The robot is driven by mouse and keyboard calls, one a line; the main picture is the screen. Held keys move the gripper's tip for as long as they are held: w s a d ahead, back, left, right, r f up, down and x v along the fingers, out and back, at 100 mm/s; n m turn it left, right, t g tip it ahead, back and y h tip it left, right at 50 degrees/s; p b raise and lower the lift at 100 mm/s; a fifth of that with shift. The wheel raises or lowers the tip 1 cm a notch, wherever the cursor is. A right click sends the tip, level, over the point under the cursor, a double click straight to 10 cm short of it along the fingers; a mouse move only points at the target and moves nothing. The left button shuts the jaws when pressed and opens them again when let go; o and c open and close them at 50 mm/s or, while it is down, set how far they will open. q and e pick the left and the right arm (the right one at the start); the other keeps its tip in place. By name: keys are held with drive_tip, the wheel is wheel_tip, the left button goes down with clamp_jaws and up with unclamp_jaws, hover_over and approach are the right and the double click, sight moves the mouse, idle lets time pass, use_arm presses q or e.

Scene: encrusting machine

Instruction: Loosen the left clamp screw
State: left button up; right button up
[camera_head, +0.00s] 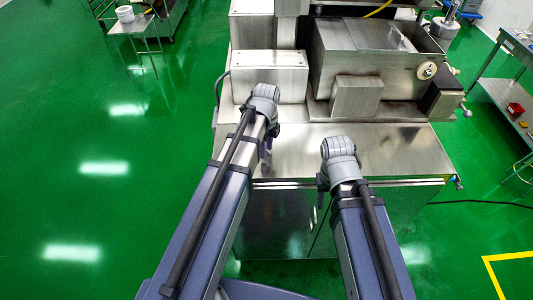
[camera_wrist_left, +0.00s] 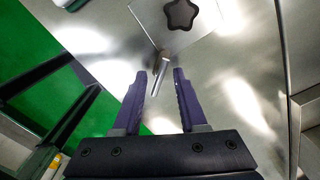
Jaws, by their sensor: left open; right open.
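A black star-shaped knob (camera_wrist_left: 180,14), which looks like the clamp screw, sits on a square metal plate (camera_wrist_left: 205,28) at the top of the left wrist view. My left gripper (camera_wrist_left: 159,74) is open, its two purple fingers apart below the knob and not touching it. A short metal rod (camera_wrist_left: 161,72) shows between the fingertips; I cannot tell whether they touch it. In the head view the left wrist (camera_head: 264,97) is by the machine's left front, and the knob cannot be made out. My right gripper (camera_head: 322,184) is mostly hidden by its wrist, over the front of the machine.
The steel machine (camera_head: 365,50) stands ahead, with boxy housings behind a flat steel top (camera_head: 300,150). A steel cart (camera_head: 135,25) is at the far left and a steel table (camera_head: 505,95) at the right. The green floor at the left is clear.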

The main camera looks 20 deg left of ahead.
use_arm(q)
drive_tip(key=shift+c, duration=0.3)
clamp_jaws()
drive_tip(key=shift+f, duration=0.1)
